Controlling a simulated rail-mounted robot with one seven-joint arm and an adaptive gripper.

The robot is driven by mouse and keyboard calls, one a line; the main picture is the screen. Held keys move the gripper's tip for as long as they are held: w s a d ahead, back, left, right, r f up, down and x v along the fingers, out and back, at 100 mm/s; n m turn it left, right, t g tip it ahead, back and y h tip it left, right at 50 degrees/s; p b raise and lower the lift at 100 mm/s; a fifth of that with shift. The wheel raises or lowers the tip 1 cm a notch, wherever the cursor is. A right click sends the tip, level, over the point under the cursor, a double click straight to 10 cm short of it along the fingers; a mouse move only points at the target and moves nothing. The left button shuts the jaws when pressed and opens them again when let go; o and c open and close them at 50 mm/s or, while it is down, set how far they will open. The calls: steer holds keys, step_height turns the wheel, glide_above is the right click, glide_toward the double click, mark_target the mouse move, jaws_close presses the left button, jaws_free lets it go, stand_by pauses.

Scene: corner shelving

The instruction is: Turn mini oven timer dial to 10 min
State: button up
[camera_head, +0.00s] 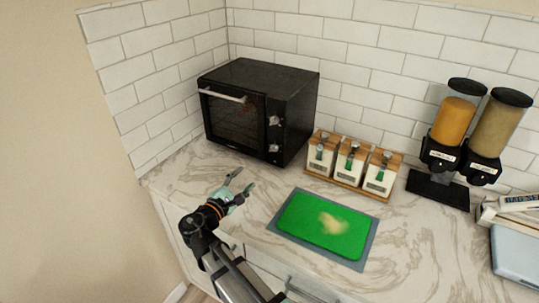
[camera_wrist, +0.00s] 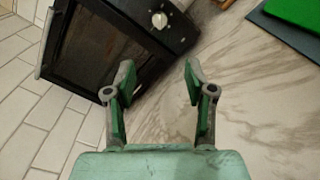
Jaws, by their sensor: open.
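The black mini oven (camera_head: 258,108) stands in the corner on the marble counter, with its glass door and silver handle facing front left. Its control panel on the right of the door carries silver dials, an upper dial (camera_head: 274,121) and a lower dial (camera_head: 273,148). Labels on the dials are too small to read. My gripper (camera_head: 242,181) is open and empty, in front of the oven and apart from it. In the wrist view my gripper (camera_wrist: 157,78) has its fingers spread, with one dial (camera_wrist: 159,20) ahead near the top edge.
Three small containers (camera_head: 350,163) in a wooden rack stand right of the oven. A green board (camera_head: 300,222) with a tan item lies on a grey mat in front of them. Two dispensers (camera_head: 457,125) stand farther right. The counter between gripper and oven is clear.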

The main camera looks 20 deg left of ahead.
mark_target(271, 151)
steer(key=w+p, duration=0.1)
steer(key=w, duration=0.4)
steer(key=w+d+p, duration=0.1)
steer(key=w+p, duration=0.1)
steer(key=w, duration=0.3)
steer(key=w+d+p, duration=0.1)
steer(key=w, duration=0.3)
steer(key=shift+w+d+p, duration=0.2)
steer(key=shift+w+p, duration=0.15)
steer(key=shift+w, duration=0.05)
steer(key=shift+w+d, duration=0.2)
steer(key=shift+w, duration=0.5)
jaws_close()
